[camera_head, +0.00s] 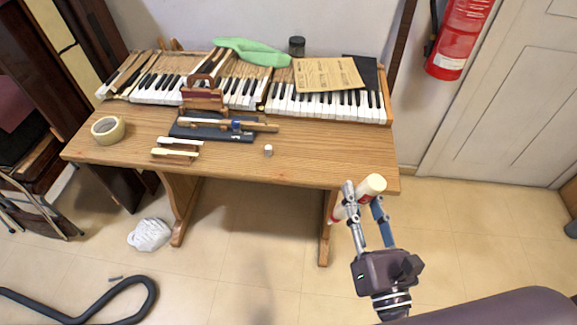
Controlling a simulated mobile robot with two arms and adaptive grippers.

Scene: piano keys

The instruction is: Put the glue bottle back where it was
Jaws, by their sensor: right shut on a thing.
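The glue bottle (373,185) is white and red with a pale rounded end. My right gripper (362,202) is shut on it. In the picture, bottle and gripper are in front of the wooden table's (300,165) front right corner. The fingers hide part of the bottle. My left gripper is not in view.
Piano keys (330,106) line the table's back, with a green cloth (250,52), brown paper (327,74) and dark jar (296,46). The table's front right is bare.

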